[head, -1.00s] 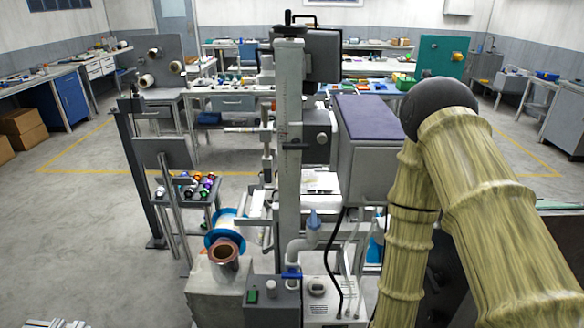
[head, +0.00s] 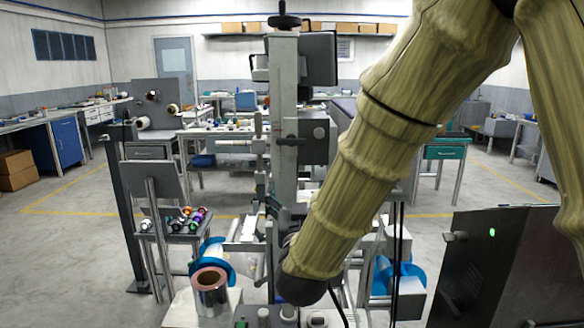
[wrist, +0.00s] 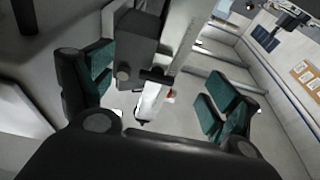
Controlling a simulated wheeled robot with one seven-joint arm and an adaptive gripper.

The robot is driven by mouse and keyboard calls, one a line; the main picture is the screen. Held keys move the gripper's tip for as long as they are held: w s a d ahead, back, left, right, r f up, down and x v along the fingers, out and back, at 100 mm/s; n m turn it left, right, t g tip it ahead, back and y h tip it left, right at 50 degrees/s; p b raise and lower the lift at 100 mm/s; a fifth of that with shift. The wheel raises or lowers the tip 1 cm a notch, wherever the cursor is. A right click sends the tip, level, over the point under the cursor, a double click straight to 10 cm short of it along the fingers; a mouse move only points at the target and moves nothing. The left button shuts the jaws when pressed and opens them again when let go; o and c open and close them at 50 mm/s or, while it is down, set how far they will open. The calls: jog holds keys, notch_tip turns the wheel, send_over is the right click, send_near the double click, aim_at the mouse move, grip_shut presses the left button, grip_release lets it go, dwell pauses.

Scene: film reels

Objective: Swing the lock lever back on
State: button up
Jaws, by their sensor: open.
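My gripper (wrist: 155,88) is open in the wrist view, its green-padded fingers spread wide on the left and right. Between them, farther off, is a small dark fitting (wrist: 157,76) with a pale, bar-like part (wrist: 150,100) below it; I cannot tell whether this is the lock lever. Nothing is visibly held. In the head view my arm hangs in front of the machine's grey column (head: 286,130) and hides my gripper. No lock lever can be made out in the head view.
A dark panel with a green light (head: 500,262) stands at the right, near my arm. A tray of coloured spools (head: 182,222) and a grey plate on posts (head: 153,184) stand left. A grey box-like part (wrist: 140,40) is close to the fingers.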

jog(key=t+b, duration=0.1)
send_near(291, 144)
jog(key=s+f, duration=0.1)
jog(key=s, duration=0.1)
jog(key=p+x, duration=0.1)
jog(key=x, duration=1)
jog(key=shift+r, duration=0.15)
